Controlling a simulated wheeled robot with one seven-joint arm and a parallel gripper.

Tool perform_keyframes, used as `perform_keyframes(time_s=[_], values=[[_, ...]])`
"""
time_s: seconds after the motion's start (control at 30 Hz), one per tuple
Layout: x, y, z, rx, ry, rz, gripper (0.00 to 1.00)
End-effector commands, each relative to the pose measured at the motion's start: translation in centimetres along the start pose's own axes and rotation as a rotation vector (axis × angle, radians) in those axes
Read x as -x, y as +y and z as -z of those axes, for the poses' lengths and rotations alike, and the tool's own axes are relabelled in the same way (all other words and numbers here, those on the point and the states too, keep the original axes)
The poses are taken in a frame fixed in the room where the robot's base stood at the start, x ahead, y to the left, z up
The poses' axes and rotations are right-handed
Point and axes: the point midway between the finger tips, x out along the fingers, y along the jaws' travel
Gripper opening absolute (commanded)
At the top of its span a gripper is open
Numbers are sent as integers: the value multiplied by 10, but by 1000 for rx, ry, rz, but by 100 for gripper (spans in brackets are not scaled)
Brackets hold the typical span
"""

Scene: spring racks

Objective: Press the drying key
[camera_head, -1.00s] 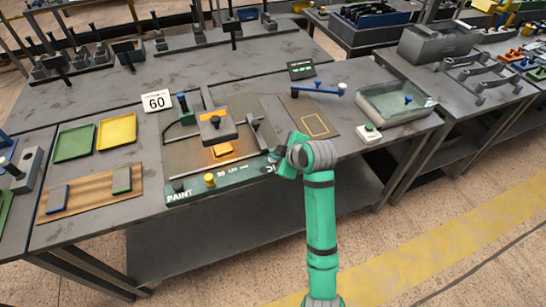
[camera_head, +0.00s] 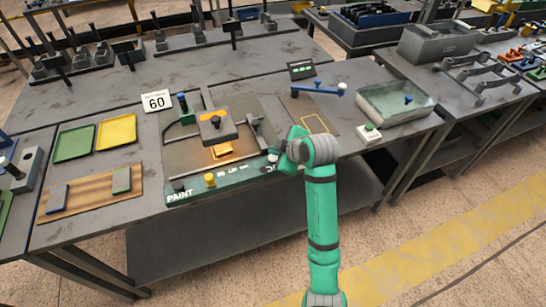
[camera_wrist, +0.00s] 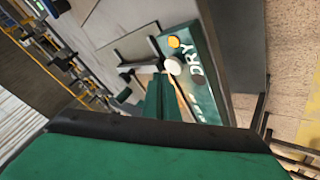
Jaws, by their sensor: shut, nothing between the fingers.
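The station's green front panel (camera_head: 225,181) carries the word PAINT at its left end and several knobs. In the wrist view the panel (camera_wrist: 205,45) shows the letters DRY, with a pale round key (camera_wrist: 173,66) and a yellow key (camera_wrist: 174,42) beside them. My gripper (camera_head: 274,157) is at the panel's right end in the head view and partly covers the lettering there. In the wrist view my gripper (camera_wrist: 163,78) is shut and empty, its tips close to the pale key. I cannot tell whether they touch it.
A grey block (camera_head: 215,125) stands over a glowing orange piece (camera_head: 222,152) behind the panel. A white sign reading 60 (camera_head: 157,101), green and yellow trays (camera_head: 117,130), a glass tank (camera_head: 395,103) and a white box with a green button (camera_head: 370,132) stand around it.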

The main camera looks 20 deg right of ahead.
Motion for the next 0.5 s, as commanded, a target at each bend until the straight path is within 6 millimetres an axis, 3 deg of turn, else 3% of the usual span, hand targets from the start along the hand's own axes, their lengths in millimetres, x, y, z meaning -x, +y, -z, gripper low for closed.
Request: perform_keyframes(time_s=[0.5], values=[[28,21,21,1,0,-2,0]])
